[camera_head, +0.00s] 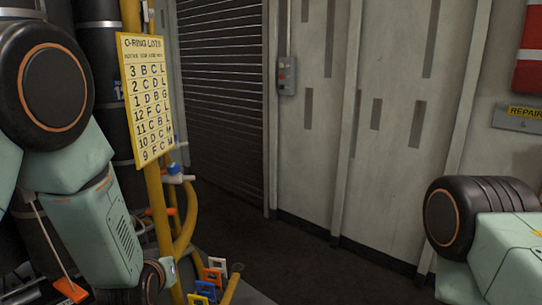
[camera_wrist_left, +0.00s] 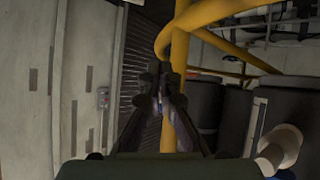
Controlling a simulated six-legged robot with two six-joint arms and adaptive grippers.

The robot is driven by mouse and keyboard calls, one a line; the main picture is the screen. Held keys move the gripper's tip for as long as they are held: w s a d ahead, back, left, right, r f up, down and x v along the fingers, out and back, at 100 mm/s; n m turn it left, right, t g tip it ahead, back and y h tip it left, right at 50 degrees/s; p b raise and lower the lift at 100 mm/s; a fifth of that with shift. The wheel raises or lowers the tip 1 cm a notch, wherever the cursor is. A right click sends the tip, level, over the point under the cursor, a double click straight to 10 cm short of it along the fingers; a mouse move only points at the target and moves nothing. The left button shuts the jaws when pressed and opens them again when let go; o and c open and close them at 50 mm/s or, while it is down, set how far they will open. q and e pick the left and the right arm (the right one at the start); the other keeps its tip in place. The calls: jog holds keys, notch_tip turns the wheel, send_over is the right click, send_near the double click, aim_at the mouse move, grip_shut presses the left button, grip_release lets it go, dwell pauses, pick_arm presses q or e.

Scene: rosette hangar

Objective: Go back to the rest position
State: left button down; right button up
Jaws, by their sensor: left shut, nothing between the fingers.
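In the left wrist view my left gripper (camera_wrist_left: 160,88) is shut, with its two dark fingers together and nothing between them. It points toward a yellow pipe frame and a dark slatted shutter. In the head view my left arm fills the left edge, folded, and its fingers are out of sight. Part of my right arm shows at the lower right of the head view. My right gripper is not in view.
A yellow pipe (camera_head: 157,200) carries an O-ring list sign (camera_head: 146,95) close to my left arm. Several coloured tags (camera_head: 212,276) stand below it. A slatted shutter (camera_head: 222,100), a grey wall (camera_head: 395,130) and a repair sign (camera_head: 521,112) are behind. The middle floor (camera_head: 320,270) is clear.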

pick_arm(q)
jog(key=s+f+m+g+b, duration=0.1)
jog(key=s+f+g, duration=0.2)
jog(key=s+f, duration=0.5)
jog(key=s+f+g+h+b, duration=0.1)
jog(key=s+f+g, duration=0.3)
jog(key=s+f, duration=0.5)
jog(key=s+f+m+g+b, duration=0.1)
jog(key=s+f+g+b, duration=0.2)
jog(key=s+f, duration=0.6)
jog(key=s+g, duration=0.1)
jog(key=s, duration=1.2)
jog(key=shift+s+d+m+h, duration=0.3)
jog(key=shift+s, duration=0.1)
